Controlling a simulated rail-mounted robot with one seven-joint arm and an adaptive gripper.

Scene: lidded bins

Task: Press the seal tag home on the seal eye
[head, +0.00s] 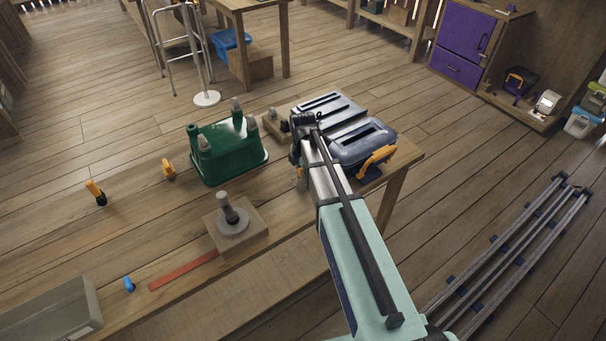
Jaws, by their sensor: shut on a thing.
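My gripper (298,168) is at the near left side of the dark blue-grey lidded bin (362,143), partly hidden behind my arm. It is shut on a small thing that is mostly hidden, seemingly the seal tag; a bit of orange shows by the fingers.
A green container (228,152) with grey-topped posts stands left of my gripper. A wooden block with a grey knob (232,222) is nearer. Orange pieces (168,169), a blue piece (129,284), a red strip (183,270) and a grey tray (52,316) lie leftward.

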